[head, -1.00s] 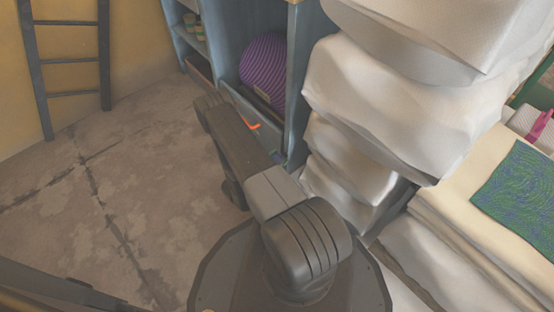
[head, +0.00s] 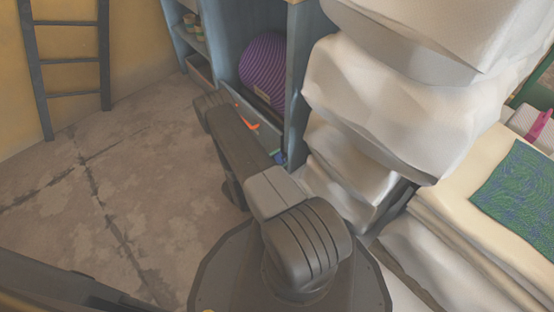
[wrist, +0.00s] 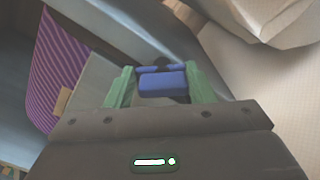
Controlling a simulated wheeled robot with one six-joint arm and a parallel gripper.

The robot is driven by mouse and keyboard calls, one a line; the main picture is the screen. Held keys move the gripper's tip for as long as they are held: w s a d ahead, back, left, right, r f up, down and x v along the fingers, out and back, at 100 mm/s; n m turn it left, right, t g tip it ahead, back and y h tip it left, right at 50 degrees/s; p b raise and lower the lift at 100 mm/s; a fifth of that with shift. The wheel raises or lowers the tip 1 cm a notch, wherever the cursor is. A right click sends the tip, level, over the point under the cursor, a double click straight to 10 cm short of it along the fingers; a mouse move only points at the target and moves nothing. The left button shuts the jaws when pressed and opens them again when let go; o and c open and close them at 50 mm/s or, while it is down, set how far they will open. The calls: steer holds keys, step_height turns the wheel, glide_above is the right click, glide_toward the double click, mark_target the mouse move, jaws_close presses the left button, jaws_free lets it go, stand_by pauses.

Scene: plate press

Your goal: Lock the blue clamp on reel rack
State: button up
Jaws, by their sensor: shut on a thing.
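In the wrist view, my gripper (wrist: 162,92) has green fingers on both sides of the blue clamp (wrist: 162,84) and is shut on it. The clamp shows as a blue block with a second blue piece and a dark part just behind it. In the head view only a small bit of blue (head: 279,158) shows low by the rack's right post; my gripper is hidden there behind my own arm. The reel rack (head: 297,85) is a blue-grey shelf frame holding a purple ribbed reel (head: 263,70). The reel also shows at the left of the wrist view (wrist: 50,70).
A tall stack of white wrapped bundles (head: 385,100) stands close to the right of the rack. A table with a green patterned cloth (head: 515,190) is at the far right. A ladder (head: 70,55) leans on the left wall. The floor at left is clear.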

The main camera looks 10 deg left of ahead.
steer(key=m, duration=0.4)
steer(key=shift+s+d+f, duration=0.3)
steer(key=shift+d+f, duration=0.05)
steer(key=shift+f+m, duration=0.1)
steer(key=shift+m, duration=2)
steer(key=o, duration=0.9)
steer(key=shift+w, duration=0.1)
steer(key=shift+c, duration=0.2)
steer(key=shift+a, duration=0.1)
steer(key=shift+s+a+r, duration=0.2)
steer(key=shift+s+a, duration=0.05)
steer(key=shift+a, duration=0.1)
steer(key=p+v, duration=0.3)
steer(key=v, duration=1)
steer(key=shift+f, duration=0.15)
